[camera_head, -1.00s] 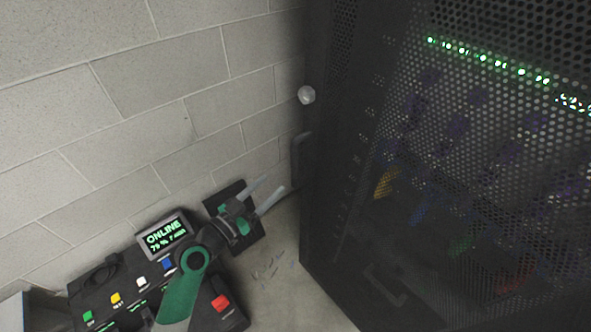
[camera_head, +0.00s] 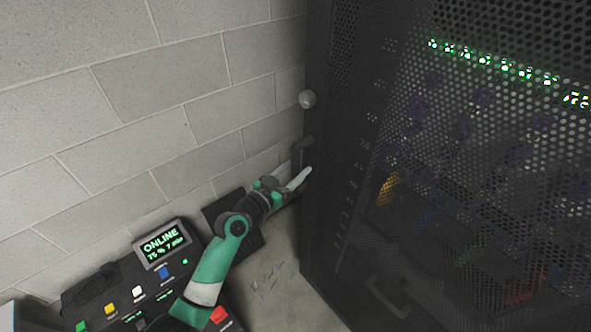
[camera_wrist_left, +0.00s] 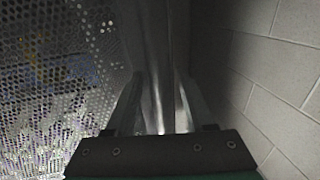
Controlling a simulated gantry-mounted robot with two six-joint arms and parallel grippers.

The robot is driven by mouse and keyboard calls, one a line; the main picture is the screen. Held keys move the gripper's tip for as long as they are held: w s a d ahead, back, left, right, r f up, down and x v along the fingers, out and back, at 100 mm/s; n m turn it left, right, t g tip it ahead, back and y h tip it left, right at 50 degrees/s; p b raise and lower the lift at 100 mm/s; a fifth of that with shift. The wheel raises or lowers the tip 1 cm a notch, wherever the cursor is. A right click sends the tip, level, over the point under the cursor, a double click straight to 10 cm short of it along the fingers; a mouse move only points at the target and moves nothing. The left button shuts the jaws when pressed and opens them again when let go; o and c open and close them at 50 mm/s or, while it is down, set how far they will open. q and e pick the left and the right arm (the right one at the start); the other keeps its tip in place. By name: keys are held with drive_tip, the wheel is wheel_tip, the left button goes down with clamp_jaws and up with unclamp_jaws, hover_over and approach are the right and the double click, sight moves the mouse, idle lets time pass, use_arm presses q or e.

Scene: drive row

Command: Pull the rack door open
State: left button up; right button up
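The rack door (camera_head: 440,200) is a dark perforated panel on the right of the head view and looks shut. Its dark bar handle (camera_head: 301,148) sticks out from the left edge, below a round pale knob (camera_head: 307,99). My left gripper (camera_head: 297,174) is at the lower part of the handle with its fingers apart. In the left wrist view, my gripper (camera_wrist_left: 160,110) shows its two fingers spread on either side of a grey vertical bar-like part (camera_wrist_left: 154,60), likely the handle. I cannot tell whether they touch it. My right gripper is out of view.
A grey block wall (camera_head: 140,100) runs close on the left. A dark console (camera_head: 110,295) with coloured buttons and an ONLINE screen (camera_head: 161,244) stands at the lower left. A second handle (camera_head: 387,297) is low on the rack.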

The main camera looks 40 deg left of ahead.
use_arm(q)
clamp_jaws()
idle(1.2)
